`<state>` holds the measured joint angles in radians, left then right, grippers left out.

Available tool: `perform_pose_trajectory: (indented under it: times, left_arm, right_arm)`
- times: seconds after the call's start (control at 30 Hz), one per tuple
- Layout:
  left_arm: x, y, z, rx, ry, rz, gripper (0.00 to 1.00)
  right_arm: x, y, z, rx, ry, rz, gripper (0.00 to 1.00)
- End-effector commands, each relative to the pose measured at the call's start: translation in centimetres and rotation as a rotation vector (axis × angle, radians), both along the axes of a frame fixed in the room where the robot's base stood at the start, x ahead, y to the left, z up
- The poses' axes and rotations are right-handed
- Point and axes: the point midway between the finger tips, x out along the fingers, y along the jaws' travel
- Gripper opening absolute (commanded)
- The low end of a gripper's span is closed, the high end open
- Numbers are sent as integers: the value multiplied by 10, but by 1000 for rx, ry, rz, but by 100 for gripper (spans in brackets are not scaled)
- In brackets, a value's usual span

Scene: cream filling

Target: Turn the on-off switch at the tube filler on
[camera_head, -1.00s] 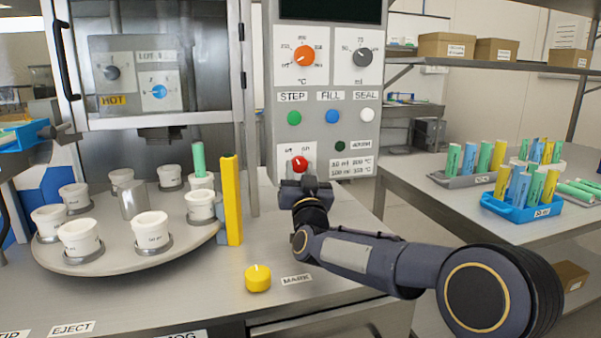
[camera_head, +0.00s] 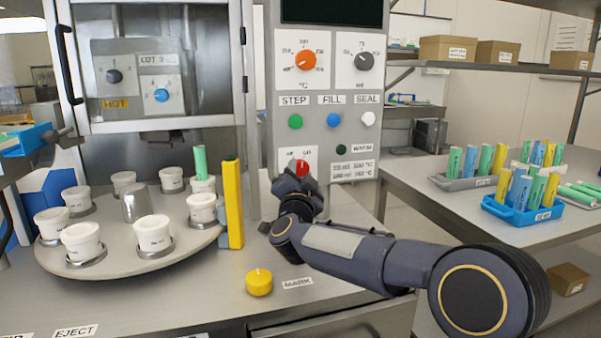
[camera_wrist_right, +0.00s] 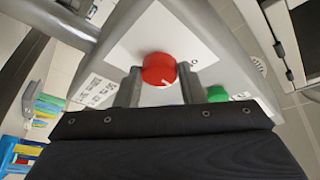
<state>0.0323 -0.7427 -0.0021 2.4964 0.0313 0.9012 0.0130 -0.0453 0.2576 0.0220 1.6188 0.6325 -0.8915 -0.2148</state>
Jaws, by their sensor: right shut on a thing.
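The red on-off switch (camera_head: 302,167) is a round knob on a white plate low on the grey control panel of the tube filler (camera_head: 327,110). My right gripper (camera_head: 297,180) has come up to it from below and is shut on it. In the right wrist view the red knob (camera_wrist_right: 158,69) sits between the two grey fingertips (camera_wrist_right: 160,90). A white pointer line shows on its face. The labels beside the knob are too blurred to read. My left gripper is not in view.
Green, blue and white buttons (camera_head: 333,120) sit above the switch, with orange and grey dials higher up. A turntable (camera_head: 120,262) with white cups stands left. A yellow upright block (camera_head: 233,205) and yellow marker knob (camera_head: 259,282) are near my arm. A side table (camera_head: 450,200) holds tubes.

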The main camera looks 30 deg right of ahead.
Motion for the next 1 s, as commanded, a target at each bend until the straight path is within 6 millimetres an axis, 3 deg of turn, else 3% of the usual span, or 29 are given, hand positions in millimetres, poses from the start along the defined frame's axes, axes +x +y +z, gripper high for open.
perform_pose_trajectory:
  times: [0.5,1.0]
  left_arm:
    - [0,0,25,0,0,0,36]
    - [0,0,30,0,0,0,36]
  right_arm:
    - [0,1,4,367,-85,-1,13]
    - [0,1,3,457,-107,-1,13]
